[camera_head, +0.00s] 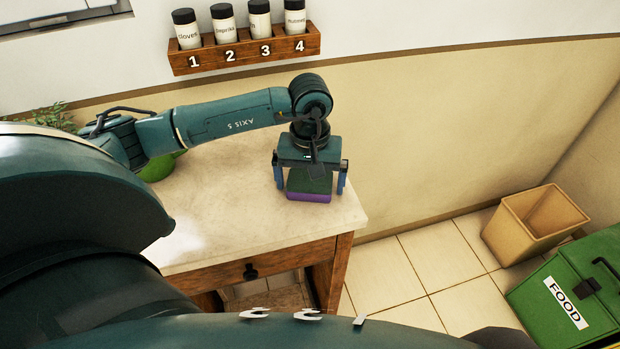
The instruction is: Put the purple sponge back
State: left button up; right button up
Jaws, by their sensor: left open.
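The purple sponge (309,196) has a dark green upper layer and a purple lower layer. It appears to rest on the pale tabletop (235,205), near the right edge. My left gripper (311,183) points down over it. Its jaws are open, with one blue finger on each side of the sponge. I cannot tell whether the fingers touch it. The back of the sponge is partly hidden by the gripper. My right gripper is not in view.
A wooden spice rack (245,52) with several numbered jars hangs on the wall behind. A green object (157,168) sits behind my left arm. A tan bin (535,222) and a green FOOD box (570,290) stand on the floor at right. The front tabletop is clear.

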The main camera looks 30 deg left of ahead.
pick_arm(q)
jog(key=shift+r+p, duration=0.3)
jog(key=shift+p, duration=0.05)
notch_tip(320, 180, up, 12)
jog(key=b, duration=0.1)
jog(key=shift+b, duration=0.3)
jog(key=shift+f, duration=0.15)
